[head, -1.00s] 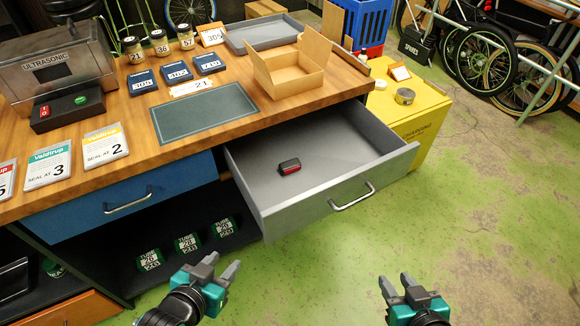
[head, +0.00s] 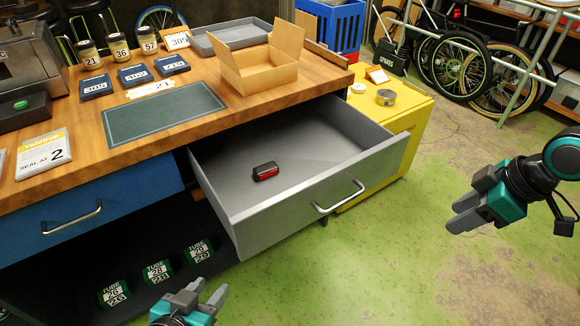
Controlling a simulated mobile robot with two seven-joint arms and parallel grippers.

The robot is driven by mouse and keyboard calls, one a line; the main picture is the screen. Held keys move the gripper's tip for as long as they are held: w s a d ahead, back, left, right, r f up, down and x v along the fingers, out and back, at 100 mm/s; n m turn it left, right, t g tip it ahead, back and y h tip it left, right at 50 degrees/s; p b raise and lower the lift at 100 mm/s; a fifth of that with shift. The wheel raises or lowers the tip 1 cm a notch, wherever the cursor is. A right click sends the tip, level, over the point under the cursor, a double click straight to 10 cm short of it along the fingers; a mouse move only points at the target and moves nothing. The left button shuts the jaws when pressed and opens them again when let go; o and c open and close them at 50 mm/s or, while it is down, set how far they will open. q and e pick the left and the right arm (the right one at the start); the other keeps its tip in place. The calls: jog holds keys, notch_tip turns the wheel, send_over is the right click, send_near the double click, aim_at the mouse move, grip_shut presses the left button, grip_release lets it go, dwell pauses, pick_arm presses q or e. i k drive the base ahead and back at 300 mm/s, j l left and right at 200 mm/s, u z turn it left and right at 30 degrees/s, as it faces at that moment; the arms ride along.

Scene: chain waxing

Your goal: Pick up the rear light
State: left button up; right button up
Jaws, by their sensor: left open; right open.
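The rear light (head: 266,171), a small black block with a red face, lies on the floor of the open grey drawer (head: 330,189), toward its left side. My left gripper (head: 205,293) is open and empty at the bottom of the view, in front of the drawer and below its front. My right gripper (head: 457,213) is open and empty, right of the drawer over the green floor, its fingers pointing left. Neither gripper touches the rear light.
The workbench (head: 75,187) holds an open cardboard box (head: 262,75), a dark mat (head: 163,112), jars and blue packs. A closed blue drawer (head: 90,215) is at the left, with tube boxes (head: 157,272) below. A yellow cabinet (head: 405,125) stands behind the grey drawer.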

aim_at(266, 172)
jog(key=i+l+u, duration=0.2)
jog(key=u, duration=0.2)
jog(key=i+l+u, duration=0.25)
jog(key=u, duration=0.15)
jog(key=l+u, duration=0.3)
jog(key=u, duration=0.15)
jog(key=l+u, duration=0.3)
jog(key=u, duration=0.15)
jog(key=k+l+u, duration=0.1)
jog(key=l+u, duration=0.15)
jog(key=u, duration=0.2)
